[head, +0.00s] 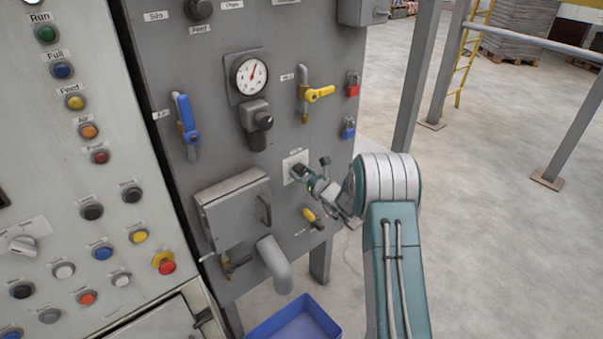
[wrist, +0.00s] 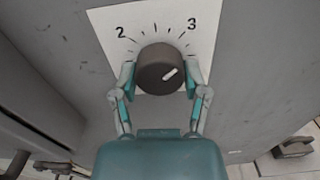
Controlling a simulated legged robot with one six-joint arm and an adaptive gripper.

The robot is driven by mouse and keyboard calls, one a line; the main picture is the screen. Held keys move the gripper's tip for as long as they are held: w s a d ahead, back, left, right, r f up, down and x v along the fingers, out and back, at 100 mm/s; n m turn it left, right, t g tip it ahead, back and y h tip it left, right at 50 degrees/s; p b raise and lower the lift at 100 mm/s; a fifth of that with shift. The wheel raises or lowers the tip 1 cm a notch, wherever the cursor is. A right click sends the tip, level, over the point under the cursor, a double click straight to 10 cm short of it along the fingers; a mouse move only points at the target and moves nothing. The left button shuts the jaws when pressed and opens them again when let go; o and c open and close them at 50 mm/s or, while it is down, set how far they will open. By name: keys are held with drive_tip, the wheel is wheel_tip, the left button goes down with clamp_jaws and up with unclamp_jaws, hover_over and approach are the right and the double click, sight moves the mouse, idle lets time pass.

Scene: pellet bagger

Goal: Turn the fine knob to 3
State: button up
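The fine knob (wrist: 158,68) is a dark round knob on a white dial plate (wrist: 105,25) on the grey panel. The plate carries a 2 at upper left and a 3 at upper right, with tick marks between. The knob's white pointer line slants up and to the right, on the 3 side; its exact reading is hard to tell. My gripper (wrist: 160,75) has one teal finger on each side of the knob, seemingly touching it. In the head view my gripper (head: 303,175) reaches the knob from the right and partly hides the plate (head: 291,159).
A grey hatch box (head: 230,207) with a spout (head: 274,262) is at lower left. A blue bin (head: 297,322) stands below.

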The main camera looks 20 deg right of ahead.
drive_tip(key=shift+n, duration=0.4)
drive_tip(key=o, duration=1.1)
drive_tip(key=shift+w, duration=0.1)
drive_tip(key=shift+o, duration=0.2)
drive_tip(key=v, duration=1.2)
